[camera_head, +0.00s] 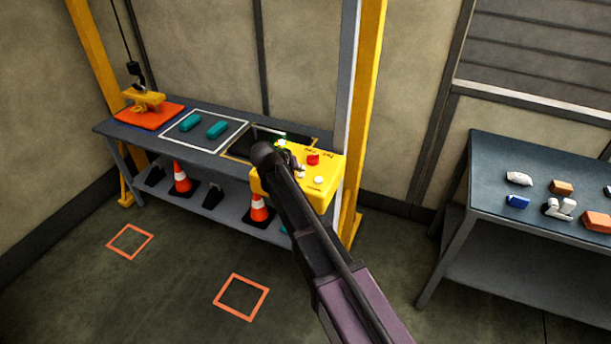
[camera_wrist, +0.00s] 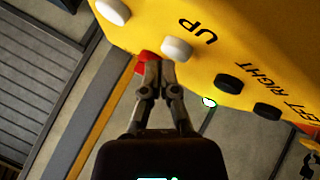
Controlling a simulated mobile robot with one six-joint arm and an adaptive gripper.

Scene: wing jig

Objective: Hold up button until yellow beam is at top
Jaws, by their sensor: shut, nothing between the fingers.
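The yellow control box (camera_head: 327,166) stands at the right end of the grey bench. In the wrist view, the box (camera_wrist: 230,45) bears the word UP beside a white button (camera_wrist: 177,49). A red button (camera_wrist: 145,57) is left of it. My gripper (camera_wrist: 160,66) is shut and empty, its tips at the red and white buttons; I cannot tell whether they touch or press. In the head view my arm partly hides the box. A yellow piece (camera_head: 146,100), perhaps the beam, is low on the left, at an orange pad (camera_head: 150,114) under a dark cable.
Yellow posts (camera_head: 365,95) flank the bench. Teal blocks (camera_head: 217,129) lie in a white outline on it. Cones (camera_head: 181,178) stand on its lower shelf. Black buttons (camera_wrist: 228,84) are marked LEFT and RIGHT. A second table (camera_head: 485,215) holds small parts. The floor in front is clear.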

